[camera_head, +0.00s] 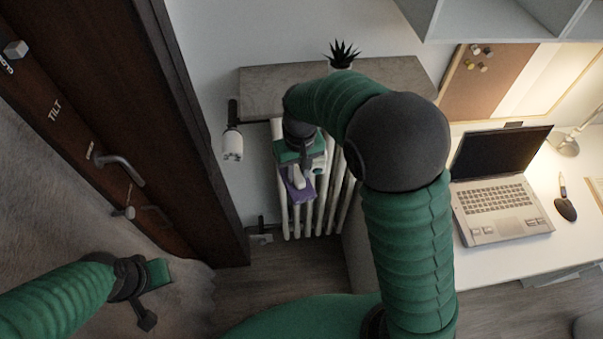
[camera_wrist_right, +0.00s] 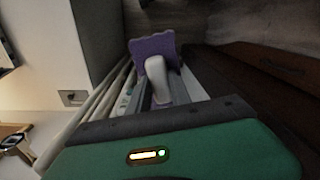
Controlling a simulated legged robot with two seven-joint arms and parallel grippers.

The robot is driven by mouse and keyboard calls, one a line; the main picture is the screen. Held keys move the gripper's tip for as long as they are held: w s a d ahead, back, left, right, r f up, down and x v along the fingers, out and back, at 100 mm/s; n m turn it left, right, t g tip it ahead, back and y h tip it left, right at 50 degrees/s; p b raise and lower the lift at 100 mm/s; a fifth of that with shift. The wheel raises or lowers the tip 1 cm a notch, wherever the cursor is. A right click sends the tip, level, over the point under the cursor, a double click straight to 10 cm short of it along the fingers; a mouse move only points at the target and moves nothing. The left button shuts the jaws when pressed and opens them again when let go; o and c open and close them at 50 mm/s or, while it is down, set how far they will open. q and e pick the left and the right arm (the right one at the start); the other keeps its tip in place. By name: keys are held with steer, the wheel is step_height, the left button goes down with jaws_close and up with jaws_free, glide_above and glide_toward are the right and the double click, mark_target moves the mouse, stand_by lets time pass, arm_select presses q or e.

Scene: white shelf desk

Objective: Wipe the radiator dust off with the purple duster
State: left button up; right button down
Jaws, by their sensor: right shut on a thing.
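The white radiator (camera_head: 322,205) stands against the wall under a grey shelf; its pale columns also show in the right wrist view (camera_wrist_right: 104,98). My right gripper (camera_head: 300,165) is in front of the radiator's upper part and is shut on the duster. The duster has a purple head (camera_head: 298,190) and a white handle (camera_wrist_right: 157,78). The head lies at or very near the radiator's front; I cannot tell whether it touches. My right fingertips are partly hidden. My left gripper (camera_head: 152,294) hangs empty at the lower left, with its fingers apart. I cannot make out dust on the radiator.
A grey shelf (camera_head: 268,90) with a potted plant (camera_head: 342,55) is above the radiator. A white valve (camera_head: 232,145) is at its left. A brown door (camera_head: 110,110) stands left. A desk (camera_head: 480,265) with a laptop (camera_head: 497,195) and a mouse (camera_head: 565,209) is right.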

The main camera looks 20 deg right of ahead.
steer(key=w+a+f+m+t+y+b, duration=0.1)
steer(key=w+a+f+m+t+b, duration=0.3)
steer(key=f+b, duration=0.65)
steer(key=w+a+f+m+t+y+b, duration=0.15)
steer(key=w+a+f+t+b, duration=0.35)
steer(key=b, duration=1)
steer(key=s+d+f+m+t+h+b, duration=0.55)
steer(key=f+m+t+h+b, duration=0.35)
steer(key=b, duration=1.4)
steer(key=w+d+f+n+g+y, duration=0.1)
steer(key=w+d+n, duration=0.1)
steer(key=w, duration=0.3)
steer(key=shift+w+f, duration=0.2)
steer(key=shift+w, duration=0.1)
steer(key=shift+n+x, duration=0.25)
steer(key=shift+x, duration=0.65)
